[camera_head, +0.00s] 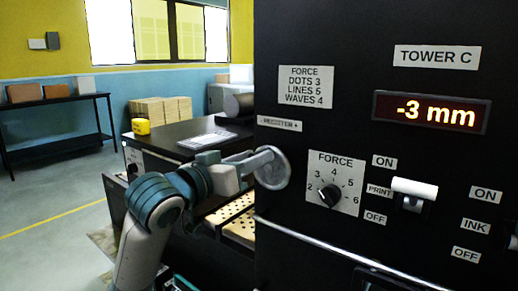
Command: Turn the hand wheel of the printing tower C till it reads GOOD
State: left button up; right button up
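Tower C is the large black panel (350,40) filling the right half of the head view, with a "TOWER C" label (437,57). Its display (431,112) reads "-3 mm" in orange digits. The hand wheel (273,168) is a grey disc at the panel's left edge, left of the FORCE dial. My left gripper (247,163) is at the wheel's left side and seems to touch it; its fingers are seen edge-on, so their opening cannot be told. A small label (280,123) above the wheel is too small to read surely. My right gripper is out of view.
The FORCE dial (330,195), the print switch (413,191) and the ink switch labels (476,227) are right of the wheel. A rail (330,249) crosses below. A black cabinet (180,140) with a yellow object (141,126) stands behind my arm. Floor at left is clear.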

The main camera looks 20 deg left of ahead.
pick_arm(q)
jog(key=shift+x, duration=1.15)
grip_shut()
jog(key=shift+p, duration=0.35)
